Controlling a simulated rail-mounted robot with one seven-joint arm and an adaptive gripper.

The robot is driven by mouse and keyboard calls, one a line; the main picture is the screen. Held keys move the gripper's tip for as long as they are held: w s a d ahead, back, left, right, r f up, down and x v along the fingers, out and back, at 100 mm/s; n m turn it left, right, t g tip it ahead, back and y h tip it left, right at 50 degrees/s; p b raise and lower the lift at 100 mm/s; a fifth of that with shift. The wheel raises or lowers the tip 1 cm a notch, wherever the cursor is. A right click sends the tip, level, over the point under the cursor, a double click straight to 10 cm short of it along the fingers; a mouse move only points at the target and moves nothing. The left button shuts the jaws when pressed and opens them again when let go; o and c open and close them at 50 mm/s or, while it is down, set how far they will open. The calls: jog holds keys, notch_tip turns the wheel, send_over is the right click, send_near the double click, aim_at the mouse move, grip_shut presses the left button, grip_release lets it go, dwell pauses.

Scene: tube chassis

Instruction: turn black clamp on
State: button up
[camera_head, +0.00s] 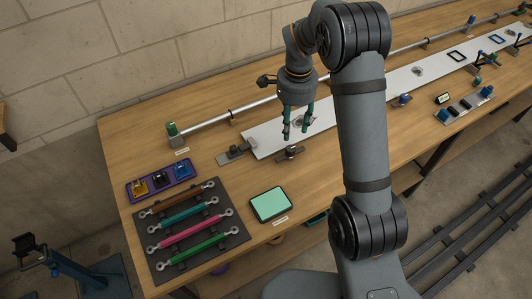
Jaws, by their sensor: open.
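A small black clamp (289,154) sits at the front edge of the long white plate (268,139), near its left end. A second dark clamp-like piece (233,153) lies at the plate's left end. I cannot tell from this view how either one's handle is set. My gripper (296,136) points down with its two green fingers apart and nothing between them. It appears just above and behind the small black clamp, over the plate. I cannot tell whether a finger touches anything.
A metal tube (205,121) runs behind the plate. A rack of coloured rods (239,236), a purple tray (130,190) and a mint-green pad (270,204) lie at the front left. Bare wood lies between the pad and the clamps.

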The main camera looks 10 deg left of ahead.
aim_at(290, 149)
notch_tip(290, 149, down, 10)
jog(key=shift+f+p, duration=0.15)
jog(key=shift+p, duration=0.6)
jog(key=shift+c, duration=0.9)
